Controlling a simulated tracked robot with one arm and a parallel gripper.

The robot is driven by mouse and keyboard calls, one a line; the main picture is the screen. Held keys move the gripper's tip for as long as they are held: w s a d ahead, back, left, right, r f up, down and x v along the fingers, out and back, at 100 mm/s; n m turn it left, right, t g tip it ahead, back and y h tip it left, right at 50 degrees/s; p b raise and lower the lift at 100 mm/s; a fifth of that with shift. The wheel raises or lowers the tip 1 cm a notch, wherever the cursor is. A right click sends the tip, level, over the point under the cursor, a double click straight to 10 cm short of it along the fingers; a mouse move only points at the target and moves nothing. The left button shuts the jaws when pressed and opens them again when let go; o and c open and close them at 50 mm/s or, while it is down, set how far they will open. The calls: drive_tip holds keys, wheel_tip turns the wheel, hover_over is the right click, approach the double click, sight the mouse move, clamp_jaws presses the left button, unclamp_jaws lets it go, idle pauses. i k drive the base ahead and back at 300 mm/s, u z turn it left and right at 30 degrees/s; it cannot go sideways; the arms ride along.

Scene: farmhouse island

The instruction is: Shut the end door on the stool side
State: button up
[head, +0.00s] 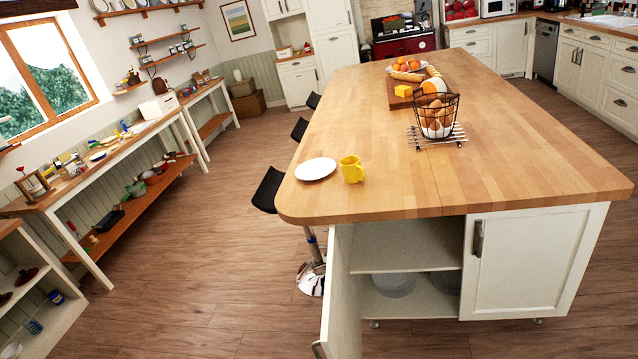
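The island (500,185) has a wooden top and a white end facing me. Its left end door (340,290), on the side of the black stools (268,190), stands open and swings out toward me. I see it nearly edge-on, with its dark handle (317,349) low at the picture's bottom edge. The open cupboard shows a shelf (408,260) and pale bowls (394,285) below it. The right end door (535,262) is shut, with a dark handle (478,238). My gripper is not in view.
The nearest stool's chrome base (312,278) stands just left of the open door. Wooden floor (200,290) is clear to the left, up to the wall bench (100,170). A white plate (316,169), yellow mug (352,169) and egg basket (437,118) sit on the island top.

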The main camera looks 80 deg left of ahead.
sight(340, 337)
drive_tip(key=k, duration=0.7)
drive_tip(key=u, duration=1.9)
drive_tip(key=i, duration=0.55)
drive_tip(key=u, duration=0.3)
